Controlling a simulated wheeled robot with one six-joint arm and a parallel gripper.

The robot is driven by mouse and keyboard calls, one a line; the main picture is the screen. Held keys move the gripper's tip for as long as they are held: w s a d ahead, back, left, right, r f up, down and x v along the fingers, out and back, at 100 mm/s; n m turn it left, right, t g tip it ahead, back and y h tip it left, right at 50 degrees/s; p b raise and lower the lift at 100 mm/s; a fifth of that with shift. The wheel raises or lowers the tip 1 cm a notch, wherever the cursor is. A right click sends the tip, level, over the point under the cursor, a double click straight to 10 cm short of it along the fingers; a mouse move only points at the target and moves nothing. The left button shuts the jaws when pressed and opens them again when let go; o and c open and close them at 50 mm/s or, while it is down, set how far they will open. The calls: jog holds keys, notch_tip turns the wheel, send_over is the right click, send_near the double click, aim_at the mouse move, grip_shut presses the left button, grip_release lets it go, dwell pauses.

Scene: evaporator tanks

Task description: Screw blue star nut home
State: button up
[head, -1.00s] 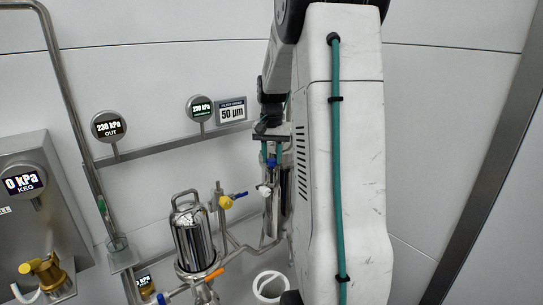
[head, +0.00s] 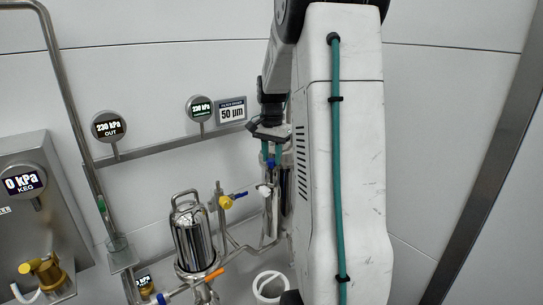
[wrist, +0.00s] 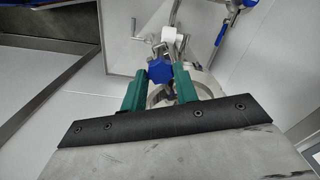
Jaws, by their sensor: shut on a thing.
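The blue star nut (wrist: 159,70) sits between the two green fingers of my gripper (wrist: 158,80) in the wrist view. My gripper is shut on it. In the head view my gripper (head: 271,153) points down, with the blue nut (head: 271,162) small between its fingertips. Just below the nut is a white part on the steel pipework, also seen as a white piece (wrist: 173,40) in the wrist view. The thread under the nut is hidden, so I cannot tell how far it is screwed down.
A steel filter housing (head: 194,240) with a top handle stands left of my gripper. A white bucket (head: 270,287) is below. Round gauges (head: 108,126) line the wall rail. My arm hides the area to the right.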

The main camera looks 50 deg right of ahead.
aim_at(272, 160)
jog(key=o, duration=1)
notch_tip(272, 160, up, 8)
jog(key=shift+f, duration=0.1)
dwell(0.4)
